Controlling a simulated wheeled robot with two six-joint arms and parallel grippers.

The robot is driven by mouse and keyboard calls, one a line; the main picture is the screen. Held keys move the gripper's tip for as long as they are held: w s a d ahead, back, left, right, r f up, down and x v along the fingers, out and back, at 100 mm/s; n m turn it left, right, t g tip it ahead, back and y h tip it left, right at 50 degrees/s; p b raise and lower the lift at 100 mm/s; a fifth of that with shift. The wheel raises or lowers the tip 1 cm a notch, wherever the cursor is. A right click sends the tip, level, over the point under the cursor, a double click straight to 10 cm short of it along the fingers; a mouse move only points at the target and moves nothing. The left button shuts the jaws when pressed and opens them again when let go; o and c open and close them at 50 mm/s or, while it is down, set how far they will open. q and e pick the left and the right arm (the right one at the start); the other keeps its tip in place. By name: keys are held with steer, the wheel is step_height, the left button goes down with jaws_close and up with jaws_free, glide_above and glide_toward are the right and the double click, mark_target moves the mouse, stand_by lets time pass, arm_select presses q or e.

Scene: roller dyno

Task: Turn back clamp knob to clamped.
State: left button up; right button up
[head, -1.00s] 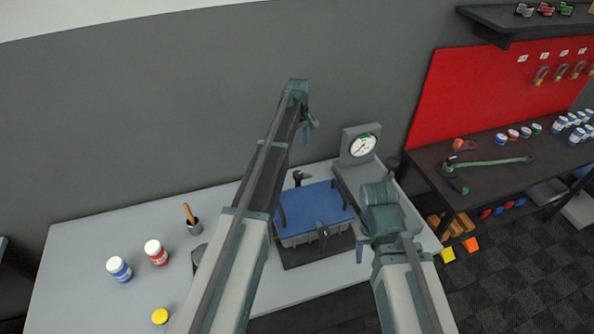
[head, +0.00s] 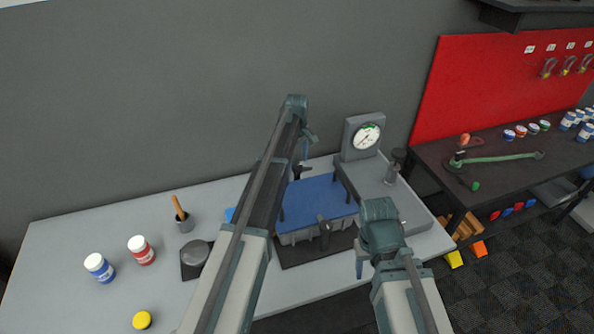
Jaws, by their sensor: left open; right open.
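The back clamp knob (head: 303,172) is a black knob behind the blue-topped grey box (head: 318,199) of the roller dyno, partly hidden by my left arm. My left gripper (head: 307,148) is open, pointing down just above the back knob; whether it touches is too small to tell. A similar black front knob (head: 324,228) stands at the box's front side. My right gripper (head: 378,258) is open and empty, in front of and to the right of the box. Its fingers are partly hidden by its own wrist.
A dial gauge (head: 367,136) stands at the back right of the grey bench (head: 75,240). A dark side table (head: 510,180) stands right.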

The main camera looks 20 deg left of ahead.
arm_select(q)
steer(key=shift+f+b, duration=0.3)
steer(key=shift+f, duration=0.4)
arm_select(e)
steer(key=shift+f, duration=0.65)
arm_select(q)
steer(key=shift+r, duration=0.1)
jaws_close()
